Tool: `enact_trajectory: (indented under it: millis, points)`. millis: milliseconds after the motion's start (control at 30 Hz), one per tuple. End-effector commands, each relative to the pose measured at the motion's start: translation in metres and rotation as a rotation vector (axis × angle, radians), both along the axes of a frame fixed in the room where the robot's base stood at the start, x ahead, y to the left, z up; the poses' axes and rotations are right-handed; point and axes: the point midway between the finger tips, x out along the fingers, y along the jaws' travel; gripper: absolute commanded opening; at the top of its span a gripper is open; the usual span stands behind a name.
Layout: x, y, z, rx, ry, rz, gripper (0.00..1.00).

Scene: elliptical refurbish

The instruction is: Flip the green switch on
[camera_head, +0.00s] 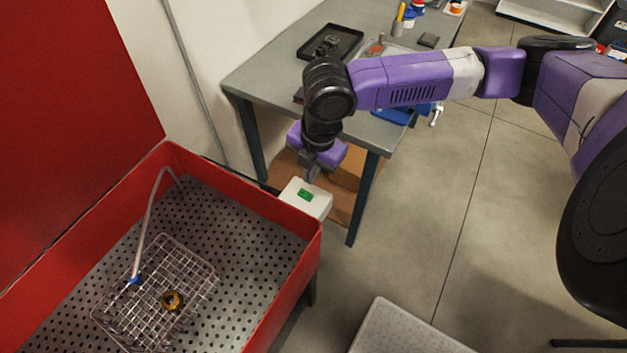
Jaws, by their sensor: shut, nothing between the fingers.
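The green switch (305,195) is a small green rectangle on top of a white box (319,207). The box sits against the outer right side of the red washing tub, near its back corner. My gripper (311,179) is shut and empty, pointing down just above and behind the switch. Whether the fingertips touch the box or switch cannot be told. The switch's exact tilt is too small to make out.
The red tub (312,235) holds a wire basket (205,262) with a brass-coloured part (172,300) and a bent hose (150,215). A grey worktable (262,75) with a black tray (330,42) stands behind.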

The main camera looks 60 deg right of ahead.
Motion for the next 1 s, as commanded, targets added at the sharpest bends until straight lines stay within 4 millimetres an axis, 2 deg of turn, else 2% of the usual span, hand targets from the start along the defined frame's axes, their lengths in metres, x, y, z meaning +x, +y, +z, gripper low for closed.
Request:
enact_trajectory:
  millis: [200, 400, 867, 1000]
  points:
    - [-0.005, -0.002, 0.038, -0.004, -0.003, 0.000, 0.00]
    - [-0.008, -0.001, 0.059, -0.002, -0.001, 0.000, 0.00]
    - [-0.008, 0.000, 0.064, -0.001, -0.001, 0.003, 0.00]
    - [0.000, 0.017, 0.067, 0.031, -0.016, 0.021, 0.00]
